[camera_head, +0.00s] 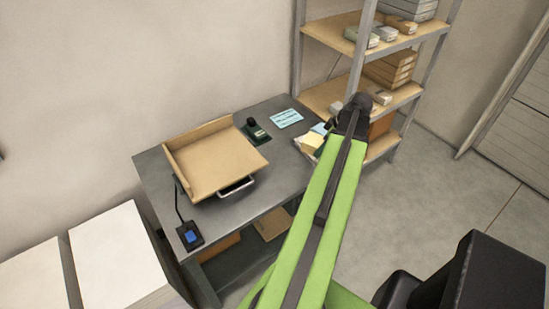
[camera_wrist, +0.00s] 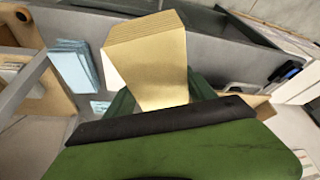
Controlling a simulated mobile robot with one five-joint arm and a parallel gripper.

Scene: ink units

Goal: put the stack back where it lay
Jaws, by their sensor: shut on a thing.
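A gold-yellow stack of thin sheets (camera_wrist: 150,65) stands in the middle of the wrist view, with its layered edge at the top. My gripper (camera_wrist: 163,98) is shut on this stack, with dark green fingers at its two sides. In the head view a yellow stack (camera_head: 313,143) shows beside my arm, at the right end of the grey desk (camera_head: 215,207). My fingers are hidden behind my arm there. In the wrist view a light blue stack (camera_wrist: 75,65) is left of the held stack, apart from it.
A wooden tray (camera_head: 215,160) takes up the desk's middle. A stamp (camera_head: 255,130) and light blue cards (camera_head: 285,118) lie behind it. A small dark device (camera_head: 189,236) is at the front left corner. A shelf rack (camera_head: 330,98) with boxes stands close behind my arm.

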